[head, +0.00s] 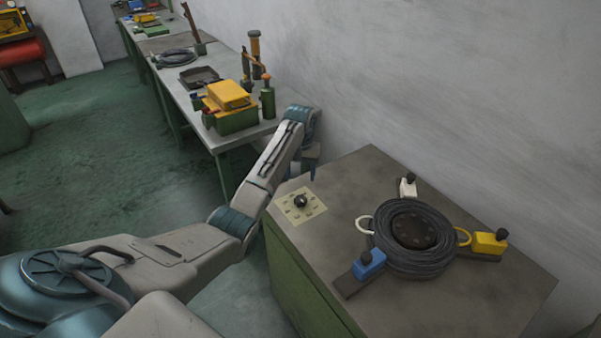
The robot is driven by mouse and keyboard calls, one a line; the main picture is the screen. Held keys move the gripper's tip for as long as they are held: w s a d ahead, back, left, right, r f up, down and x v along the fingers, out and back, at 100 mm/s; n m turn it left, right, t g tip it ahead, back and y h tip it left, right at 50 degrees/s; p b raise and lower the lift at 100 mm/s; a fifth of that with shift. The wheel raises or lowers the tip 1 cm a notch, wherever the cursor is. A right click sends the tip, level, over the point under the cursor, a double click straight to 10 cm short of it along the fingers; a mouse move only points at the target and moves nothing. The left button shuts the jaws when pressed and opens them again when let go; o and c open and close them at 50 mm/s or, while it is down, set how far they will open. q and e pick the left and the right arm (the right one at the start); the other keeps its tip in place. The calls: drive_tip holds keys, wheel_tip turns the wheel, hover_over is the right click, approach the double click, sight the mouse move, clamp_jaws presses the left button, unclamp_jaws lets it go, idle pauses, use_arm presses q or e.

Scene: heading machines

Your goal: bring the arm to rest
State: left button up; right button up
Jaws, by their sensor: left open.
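My left arm comes in from the lower left and reaches up toward the wall. My left gripper (312,168) is at the arm's far end, beside the back left corner of the near cabinet. It is open, small in view and partly hidden by the wrist, with nothing visible in it. My right gripper is not in view.
The green cabinet's grey top (345,185) carries a black cable coil (412,262) among blue (369,264), yellow (489,243) and white (408,188) clamps. A black knob (300,201) sits on a pale dial plate. A long bench (236,142) stands behind; green floor (90,150) is clear left.

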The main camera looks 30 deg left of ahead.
use_arm(q)
drive_tip(key=shift+f, duration=0.1)
